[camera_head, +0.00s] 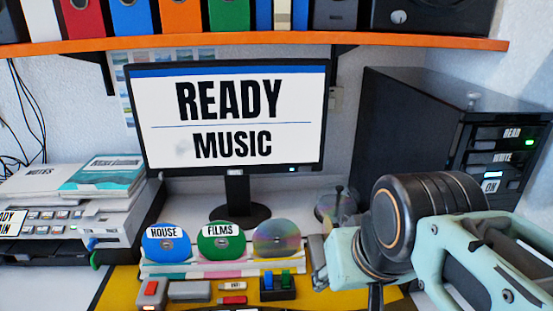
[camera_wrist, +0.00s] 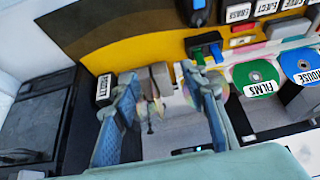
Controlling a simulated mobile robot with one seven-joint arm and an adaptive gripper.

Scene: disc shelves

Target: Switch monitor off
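The monitor (camera_head: 235,75) stands at the back under the shelf, its screen lit and reading "READY" and "MUSIC". A small light (camera_head: 292,169) glows on its lower right bezel. My gripper (camera_head: 322,262) is in front and to the right of the monitor, below its lower edge and apart from it. In the wrist view my gripper (camera_wrist: 162,110) shows its two blue fingers spread, with nothing held.
A disc on a stand (camera_head: 338,203) is close behind my gripper. A rack with several discs (camera_head: 222,270) is left of it. A black tower (camera_head: 435,130) with lit buttons stands right. A printer-like machine (camera_head: 85,215) is at left. An orange shelf (camera_head: 270,42) hangs above.

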